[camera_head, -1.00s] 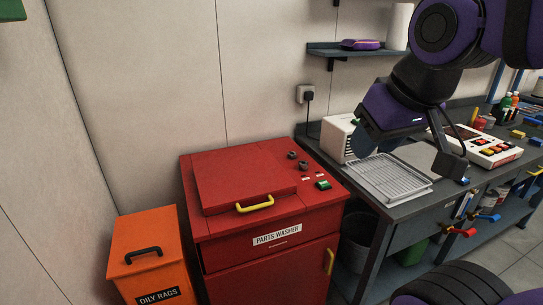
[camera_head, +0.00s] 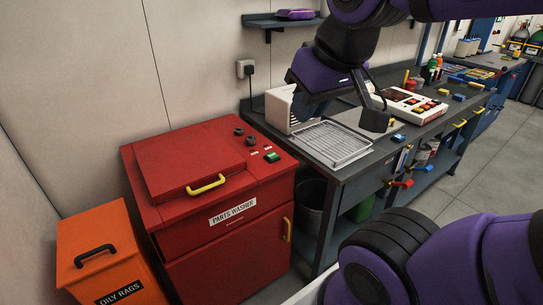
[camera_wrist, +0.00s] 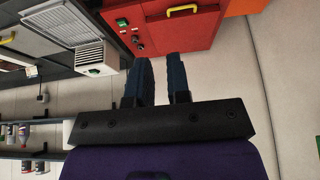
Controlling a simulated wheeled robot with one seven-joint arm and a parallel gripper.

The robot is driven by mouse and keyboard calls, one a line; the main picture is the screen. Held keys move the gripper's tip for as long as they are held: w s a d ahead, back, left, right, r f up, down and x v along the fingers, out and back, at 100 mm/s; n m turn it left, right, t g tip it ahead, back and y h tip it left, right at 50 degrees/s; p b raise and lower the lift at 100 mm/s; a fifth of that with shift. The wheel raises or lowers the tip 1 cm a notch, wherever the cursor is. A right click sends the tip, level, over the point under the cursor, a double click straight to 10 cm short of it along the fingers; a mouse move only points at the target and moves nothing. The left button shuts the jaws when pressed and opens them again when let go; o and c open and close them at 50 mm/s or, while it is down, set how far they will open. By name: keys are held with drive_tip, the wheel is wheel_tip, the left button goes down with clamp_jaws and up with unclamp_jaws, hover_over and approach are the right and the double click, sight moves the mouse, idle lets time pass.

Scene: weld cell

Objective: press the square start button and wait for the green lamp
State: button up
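A green square button (camera_head: 271,157) sits on the right top of the red parts washer (camera_head: 180,222), near two dark round knobs (camera_head: 244,136). It also shows in the wrist view (camera_wrist: 122,25). A white vented box (camera_head: 280,104) on the bench carries another small green square (camera_wrist: 94,71). I cannot tell whether either green part is lit. My gripper (camera_wrist: 160,68) has two dark blue fingers with a gap between them and nothing in it. In the head view my gripper (camera_head: 306,106) hangs by the white box, apart from the washer's button; its fingertips are partly unclear there.
A wire tray (camera_head: 332,143) lies on the grey bench (camera_head: 362,170). An orange oily rags bin (camera_head: 105,255) is left of the washer. A wall shelf (camera_head: 282,22) is above. Floor at right is clear.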

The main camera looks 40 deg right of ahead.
clamp_jaws()
idle(1.0)
idle(0.4)
